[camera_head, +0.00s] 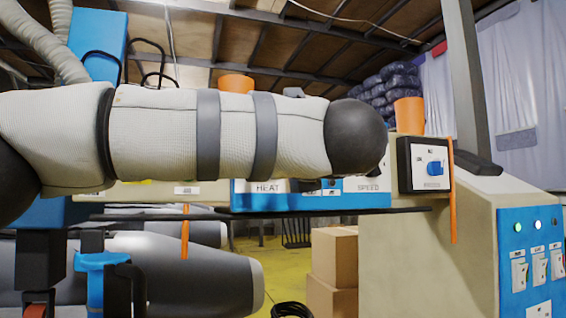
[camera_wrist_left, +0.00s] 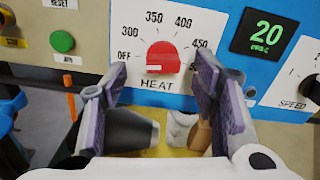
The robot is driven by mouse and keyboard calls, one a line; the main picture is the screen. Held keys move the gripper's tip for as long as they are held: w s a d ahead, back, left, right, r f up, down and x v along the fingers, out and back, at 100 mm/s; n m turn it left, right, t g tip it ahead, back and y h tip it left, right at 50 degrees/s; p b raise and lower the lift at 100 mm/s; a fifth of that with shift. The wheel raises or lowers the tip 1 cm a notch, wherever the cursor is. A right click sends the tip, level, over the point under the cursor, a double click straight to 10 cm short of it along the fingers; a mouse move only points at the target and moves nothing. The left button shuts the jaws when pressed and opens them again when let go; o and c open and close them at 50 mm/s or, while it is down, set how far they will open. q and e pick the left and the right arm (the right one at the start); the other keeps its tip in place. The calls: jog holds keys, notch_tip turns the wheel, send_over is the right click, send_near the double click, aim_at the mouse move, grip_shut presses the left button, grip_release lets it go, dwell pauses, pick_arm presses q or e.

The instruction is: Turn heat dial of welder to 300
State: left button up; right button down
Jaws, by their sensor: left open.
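The welder's red heat dial (camera_wrist_left: 162,57) sits on a white plate marked HEAT, with OFF, 300, 350, 400 and 450 around it. A white mark shows at the dial's lower left; I cannot tell exactly which value it indicates. My left gripper (camera_wrist_left: 162,72) is open and empty, its purple-grey fingers on either side of the dial in the left wrist view. I cannot tell whether they touch it. In the head view my arm covers the dial, and only the lower HEAT plate (camera_head: 265,188) shows. My right gripper is not in view.
A green display (camera_wrist_left: 265,37) reads 20, with a black speed dial (camera_wrist_left: 313,88) at its right. A green button (camera_wrist_left: 62,41) is on the left. A blue switch (camera_head: 435,168) and an orange upright bar (camera_head: 453,190) stand right of the arm. Cardboard boxes (camera_head: 333,260) are behind.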

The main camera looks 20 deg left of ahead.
pick_arm(q)
jog(key=shift+x, duration=0.9)
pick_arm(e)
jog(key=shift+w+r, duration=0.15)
pick_arm(q)
jog(key=c, duration=1.2)
jog(key=shift+o, duration=0.2)
jog(key=shift+r+m+p, duration=0.15)
jog(key=shift+m+p, duration=3)
jog(key=shift+m, duration=0.85)
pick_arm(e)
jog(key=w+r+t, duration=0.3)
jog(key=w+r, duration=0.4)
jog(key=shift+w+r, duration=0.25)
